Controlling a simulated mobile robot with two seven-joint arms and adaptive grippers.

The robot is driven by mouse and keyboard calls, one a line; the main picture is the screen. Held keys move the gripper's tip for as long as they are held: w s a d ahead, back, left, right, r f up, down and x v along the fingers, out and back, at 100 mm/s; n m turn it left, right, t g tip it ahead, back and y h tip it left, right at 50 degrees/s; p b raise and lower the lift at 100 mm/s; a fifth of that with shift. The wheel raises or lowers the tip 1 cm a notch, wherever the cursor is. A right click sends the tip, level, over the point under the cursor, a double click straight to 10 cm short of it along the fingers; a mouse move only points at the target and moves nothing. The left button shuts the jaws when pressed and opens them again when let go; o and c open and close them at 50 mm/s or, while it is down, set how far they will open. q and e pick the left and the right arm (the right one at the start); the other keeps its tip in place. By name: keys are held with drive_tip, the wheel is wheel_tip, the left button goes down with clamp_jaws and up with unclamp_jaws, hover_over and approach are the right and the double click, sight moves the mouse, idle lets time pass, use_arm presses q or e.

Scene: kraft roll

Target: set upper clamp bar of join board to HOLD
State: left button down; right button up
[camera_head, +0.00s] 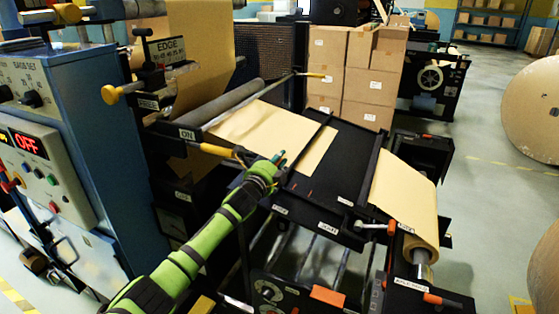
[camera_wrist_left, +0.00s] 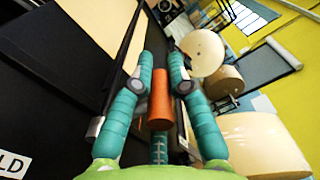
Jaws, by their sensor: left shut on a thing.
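The join board (camera_head: 340,164) is a dark flat panel in the middle of the head view. Its upper clamp bar (camera_head: 309,142) is a thin dark bar lying across the kraft sheet; a dark bar (camera_wrist_left: 122,60) also runs alongside my fingers in the left wrist view. My left gripper (camera_head: 281,159) is at the near end of the upper bar. In the wrist view its teal fingers (camera_wrist_left: 160,85) are shut on an orange handle (camera_wrist_left: 159,112). A label ending in "LD" (camera_wrist_left: 12,164) shows at lower left. My right gripper is not in view.
A lower dark bar (camera_head: 368,176) crosses the board's right side, with an orange-tipped lever (camera_head: 404,228) near its close end. A blue control cabinet (camera_head: 95,130) with a red OFF display (camera_head: 25,143) stands left. Stacked cartons (camera_head: 368,85) stand behind.

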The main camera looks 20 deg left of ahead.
use_arm(q)
drive_tip(key=shift+a, duration=0.1)
drive_tip(key=c, duration=1.2)
unclamp_jaws()
drive_tip(key=shift+s, duration=0.45)
drive_tip(key=s, duration=1.1)
drive_tip(key=shift+a, duration=0.25)
